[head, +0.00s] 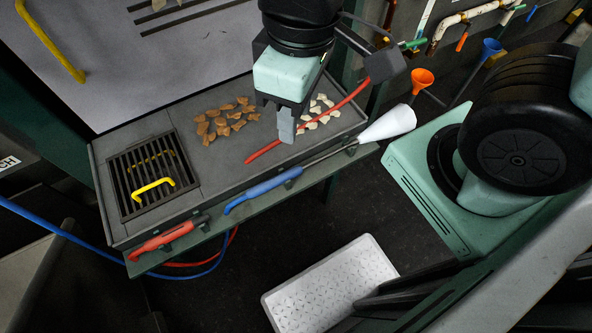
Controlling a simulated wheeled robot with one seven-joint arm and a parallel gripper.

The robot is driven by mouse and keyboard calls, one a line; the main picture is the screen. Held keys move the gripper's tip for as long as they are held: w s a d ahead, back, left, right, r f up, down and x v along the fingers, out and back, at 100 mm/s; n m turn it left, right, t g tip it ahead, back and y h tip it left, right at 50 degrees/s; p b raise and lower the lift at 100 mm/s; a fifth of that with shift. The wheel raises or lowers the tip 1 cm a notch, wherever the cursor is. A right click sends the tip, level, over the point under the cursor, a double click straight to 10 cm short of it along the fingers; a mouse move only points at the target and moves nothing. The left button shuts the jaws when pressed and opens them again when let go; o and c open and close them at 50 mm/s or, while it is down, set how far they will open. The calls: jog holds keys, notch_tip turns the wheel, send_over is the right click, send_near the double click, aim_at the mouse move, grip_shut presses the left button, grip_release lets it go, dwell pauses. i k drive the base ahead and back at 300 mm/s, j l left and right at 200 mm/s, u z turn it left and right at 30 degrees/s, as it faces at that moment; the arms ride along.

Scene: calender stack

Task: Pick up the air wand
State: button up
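I cannot tell for certain which tool is the air wand. A long tool with a blue handle (263,189), a thin grey shaft and a white cone (389,124) at its far end lies along the bench's front edge. A red-orange handled tool (165,240) rests on the same edge further left. A red rod (268,148) lies diagonally across the bench top and passes partly behind my gripper. My gripper (287,130) points down over the bench, behind the blue handle in the picture. Its finger gap is not clear, and whether it touches the red rod cannot be told.
The bench (205,177) holds a slotted grate (130,180) with a yellow handle, brown pieces (222,122) and white pieces (318,108). A blue hose (60,233) runs at the left. A white tray (335,285) lies in front.

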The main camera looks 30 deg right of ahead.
aim_at(260, 189)
jog(key=u, duration=0.75)
jog(key=k+l+u, duration=0.1)
jog(key=l+u, duration=0.35)
jog(key=k+l+u, duration=0.1)
jog(key=l+u, duration=0.15)
jog(key=u, duration=0.2)
jog(key=k+l+u, duration=0.2)
jog(key=u, duration=0.25)
jog(key=k+l+u, duration=0.25)
jog(key=k+l, duration=0.45)
jog(key=k, duration=0.15)
